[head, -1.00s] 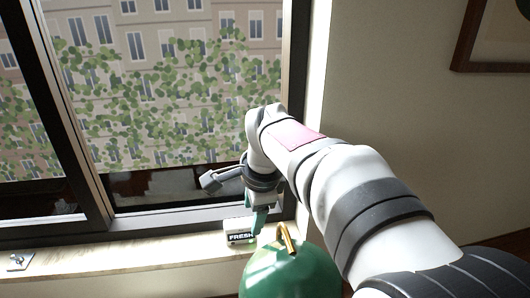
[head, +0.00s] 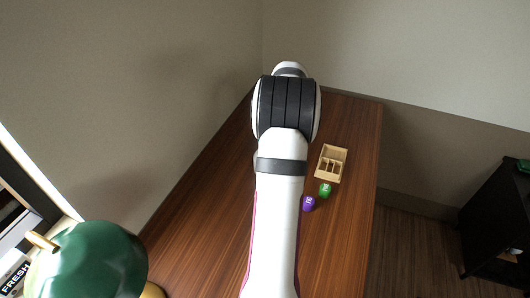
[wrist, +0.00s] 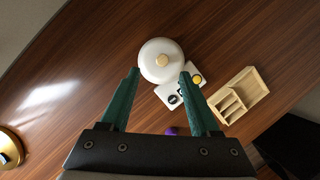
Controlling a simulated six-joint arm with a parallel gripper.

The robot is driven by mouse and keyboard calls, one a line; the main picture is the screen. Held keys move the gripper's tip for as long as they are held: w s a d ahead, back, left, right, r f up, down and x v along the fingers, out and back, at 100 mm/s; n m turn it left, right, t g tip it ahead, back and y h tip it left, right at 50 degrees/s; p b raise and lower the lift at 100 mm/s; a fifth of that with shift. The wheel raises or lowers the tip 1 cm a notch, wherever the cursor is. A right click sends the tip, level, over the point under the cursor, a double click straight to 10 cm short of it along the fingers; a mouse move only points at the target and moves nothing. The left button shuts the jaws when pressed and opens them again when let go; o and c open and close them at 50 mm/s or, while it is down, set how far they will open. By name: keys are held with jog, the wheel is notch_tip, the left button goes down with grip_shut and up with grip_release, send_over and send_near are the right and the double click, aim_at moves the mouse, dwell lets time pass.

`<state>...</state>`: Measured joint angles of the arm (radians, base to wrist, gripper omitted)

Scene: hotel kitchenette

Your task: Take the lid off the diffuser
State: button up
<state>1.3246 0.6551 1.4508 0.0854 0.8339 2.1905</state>
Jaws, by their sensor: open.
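The diffuser, seen from above in the wrist view, shows as a round white shape with its lid (wrist: 151,55) on top. A small pale wooden knob (wrist: 162,60) sits at the lid's middle. The diffuser's body under the lid is hidden or cannot be told apart from it. My gripper (wrist: 160,74) is open and empty, with its two green fingers pointing toward the diffuser, one tip near each side of its lower edge in the picture. I cannot tell the height between them. In the head view, my arm hides the gripper and the diffuser.
Two small white cards or blocks (wrist: 172,101) lie right beside the diffuser. A wooden divided tray (head: 332,163) stands to the right, with green (head: 325,191) and purple (head: 308,204) pieces nearby. A green lamp (head: 95,262) stands at lower left. The wooden counter (head: 215,200) is clear on the left.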

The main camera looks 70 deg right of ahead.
jog(key=x, duration=0.7)
jog(key=shift+s+d+f, duration=0.1)
jog(key=shift+s+f, duration=0.1)
jog(key=shift+f, duration=0.2)
grip_shut()
